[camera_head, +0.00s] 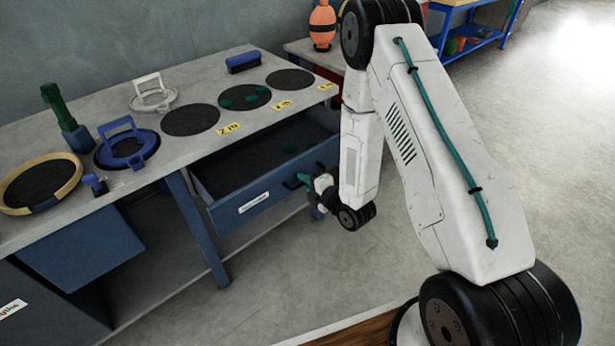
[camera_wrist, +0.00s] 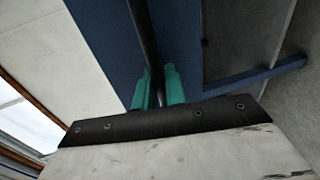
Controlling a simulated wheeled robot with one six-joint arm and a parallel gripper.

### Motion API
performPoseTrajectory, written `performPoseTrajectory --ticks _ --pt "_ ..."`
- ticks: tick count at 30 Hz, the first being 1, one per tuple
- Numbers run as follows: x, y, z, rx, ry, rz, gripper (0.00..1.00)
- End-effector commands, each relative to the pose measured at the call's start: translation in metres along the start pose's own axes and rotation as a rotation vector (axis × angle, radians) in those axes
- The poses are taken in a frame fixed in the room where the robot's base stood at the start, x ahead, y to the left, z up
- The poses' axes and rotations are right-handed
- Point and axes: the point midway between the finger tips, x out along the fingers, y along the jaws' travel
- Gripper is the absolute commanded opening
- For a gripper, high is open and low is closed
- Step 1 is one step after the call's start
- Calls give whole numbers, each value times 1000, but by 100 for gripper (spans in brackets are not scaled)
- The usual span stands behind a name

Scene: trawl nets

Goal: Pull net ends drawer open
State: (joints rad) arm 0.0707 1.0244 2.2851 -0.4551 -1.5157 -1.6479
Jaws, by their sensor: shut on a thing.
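The blue drawer (camera_head: 228,214) with a white label on its front stands out from under the grey workbench, open, with its dark inside showing. A small green scrap (camera_head: 290,149) lies in it. My gripper (camera_head: 305,182) is at the right part of the drawer front, shut on the dark bar handle. In the wrist view the teal fingertips (camera_wrist: 158,88) close around the handle (camera_wrist: 143,35), with the blue drawer front (camera_wrist: 98,30) behind. The label's text is too small to read.
The workbench top (camera_head: 180,75) carries round dark discs, a blue-handled ring (camera_head: 125,148), a white-handled ring (camera_head: 152,93), a wooden hoop (camera_head: 40,182) and a blue block (camera_head: 243,62). A bench leg (camera_head: 197,225) stands left of the drawer. Floor in front is clear.

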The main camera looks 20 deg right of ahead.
Motion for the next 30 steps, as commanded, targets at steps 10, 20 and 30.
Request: performPoseTrajectory --ticks 10,20,30 --pt "0 0 0 0 -1 0 18" --pt "-4 0 0 1 -1 -1 18" --pt "-58 -1 1 2 -3 -3 18"
